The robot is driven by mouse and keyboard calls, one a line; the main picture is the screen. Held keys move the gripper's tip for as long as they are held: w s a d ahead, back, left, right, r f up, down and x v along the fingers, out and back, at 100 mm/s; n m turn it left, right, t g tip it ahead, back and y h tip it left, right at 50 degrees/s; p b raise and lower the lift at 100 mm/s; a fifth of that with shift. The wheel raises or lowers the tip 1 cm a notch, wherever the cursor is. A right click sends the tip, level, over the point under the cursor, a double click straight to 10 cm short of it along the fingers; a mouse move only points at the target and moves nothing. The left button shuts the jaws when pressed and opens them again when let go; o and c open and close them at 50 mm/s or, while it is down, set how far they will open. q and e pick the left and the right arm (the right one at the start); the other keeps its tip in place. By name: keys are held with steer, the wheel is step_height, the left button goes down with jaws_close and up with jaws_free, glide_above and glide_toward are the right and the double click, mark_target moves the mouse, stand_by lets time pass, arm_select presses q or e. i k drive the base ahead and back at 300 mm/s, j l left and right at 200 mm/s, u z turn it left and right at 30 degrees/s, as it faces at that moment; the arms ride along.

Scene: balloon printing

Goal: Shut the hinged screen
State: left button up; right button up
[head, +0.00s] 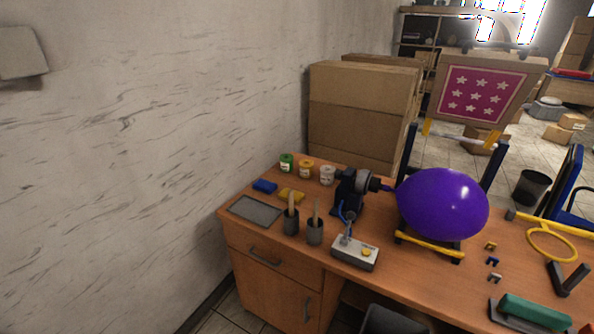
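The hinged screen (483,91) stands raised behind the purple balloon (442,204). Neither of my grippers shows in the head view.
The wooden desk (390,276) also holds a grey switch box (355,252), two brush cups (291,221), paint jars (306,169), a grey tray (256,210), a yellow ring (552,241) and a green-handled tool (535,312). Cardboard boxes (360,110) stand behind; a wall is left.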

mark_target(477, 88)
steer(key=k+l+z, duration=0.1)
steer(key=z, duration=1.05)
steer(key=k+l, duration=0.05)
